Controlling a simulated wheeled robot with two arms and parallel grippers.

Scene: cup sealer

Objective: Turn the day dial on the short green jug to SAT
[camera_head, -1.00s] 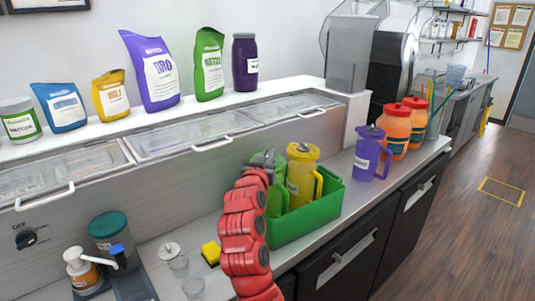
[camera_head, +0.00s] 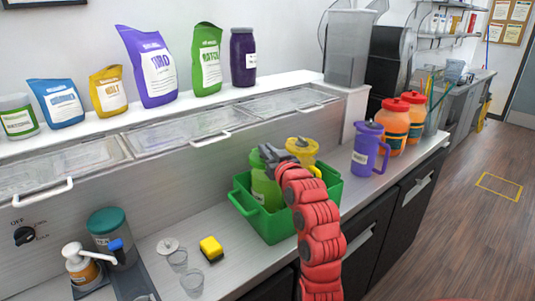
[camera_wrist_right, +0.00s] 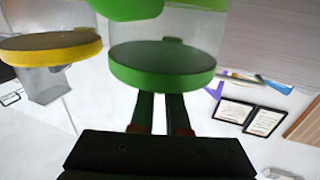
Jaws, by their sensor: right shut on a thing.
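The short green jug (camera_head: 264,191) stands in the left part of the green bin (camera_head: 273,226), with my right arm reaching over the bin. My right gripper (camera_head: 269,153) is at the top of this jug, shut on its top part. In the right wrist view the two dark fingers of my right gripper (camera_wrist_right: 155,114) are close together and meet the green round top (camera_wrist_right: 162,65). The day dial's lettering cannot be read in either view. My left gripper is not in view.
A yellow jug (camera_head: 302,151) stands close to the right of the green jug, partly behind my arm. A purple jug (camera_head: 367,148) and orange jars (camera_head: 393,122) stand further right. A yellow sponge (camera_head: 211,248) and clear cups (camera_head: 192,282) are on the counter at left.

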